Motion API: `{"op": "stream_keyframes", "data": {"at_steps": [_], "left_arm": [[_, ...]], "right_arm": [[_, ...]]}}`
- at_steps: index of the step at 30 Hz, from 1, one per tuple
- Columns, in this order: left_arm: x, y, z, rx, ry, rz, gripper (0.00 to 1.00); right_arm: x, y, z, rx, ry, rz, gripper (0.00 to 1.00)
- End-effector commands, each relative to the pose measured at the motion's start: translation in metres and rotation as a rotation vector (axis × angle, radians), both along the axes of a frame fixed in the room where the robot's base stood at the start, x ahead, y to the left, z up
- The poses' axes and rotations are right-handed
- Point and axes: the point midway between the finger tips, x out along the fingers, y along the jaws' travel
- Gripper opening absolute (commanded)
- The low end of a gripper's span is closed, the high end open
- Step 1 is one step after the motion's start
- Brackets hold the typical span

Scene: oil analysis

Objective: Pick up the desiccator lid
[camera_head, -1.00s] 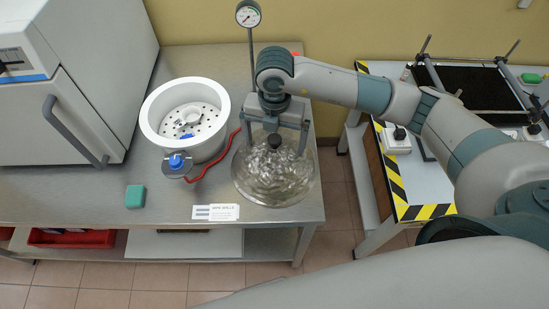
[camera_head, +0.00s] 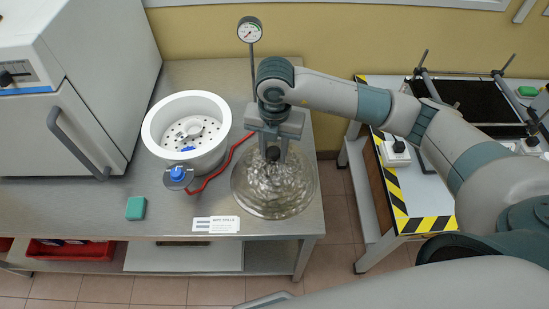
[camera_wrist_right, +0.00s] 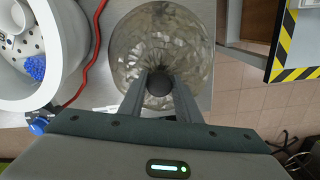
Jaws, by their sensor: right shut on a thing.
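The desiccator lid (camera_head: 273,196) is a clear, faceted glass dome with a dark round knob. It appears to rest on the steel bench, right of the white desiccator bowl (camera_head: 152,127). My right gripper (camera_head: 273,152) reaches down from above and is shut on the knob. In the right wrist view the two fingers close on the dark knob (camera_wrist_right: 160,83), with the glass lid (camera_wrist_right: 150,45) around and below it. The bowl is open and shows a perforated plate and blue beads inside. My left gripper is not in view.
A red hose (camera_head: 215,178) runs beside the lid from a blue-capped valve (camera_head: 177,173). A pressure gauge (camera_head: 250,30) stands behind my gripper. A labelled card (camera_head: 216,224) and a green block (camera_head: 136,208) lie at the front. A white oven (camera_head: 65,95) stands left.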

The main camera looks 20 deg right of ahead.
Motion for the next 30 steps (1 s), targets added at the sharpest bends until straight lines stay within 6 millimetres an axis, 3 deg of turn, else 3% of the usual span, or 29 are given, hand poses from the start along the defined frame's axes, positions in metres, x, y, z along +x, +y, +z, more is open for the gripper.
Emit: {"op": "stream_keyframes", "data": {"at_steps": [1,4,17,30], "left_arm": [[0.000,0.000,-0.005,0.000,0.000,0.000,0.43],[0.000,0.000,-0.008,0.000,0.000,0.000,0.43],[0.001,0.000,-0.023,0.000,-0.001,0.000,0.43],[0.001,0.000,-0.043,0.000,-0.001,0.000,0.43]], "right_arm": [[-0.008,-0.001,-0.015,-0.006,0.023,0.001,0.00],[-0.007,-0.001,-0.011,-0.006,0.023,0.001,0.00],[-0.006,0.000,0.027,-0.006,0.015,0.003,0.00],[-0.043,-0.036,0.060,-0.005,0.009,0.004,0.00]]}}
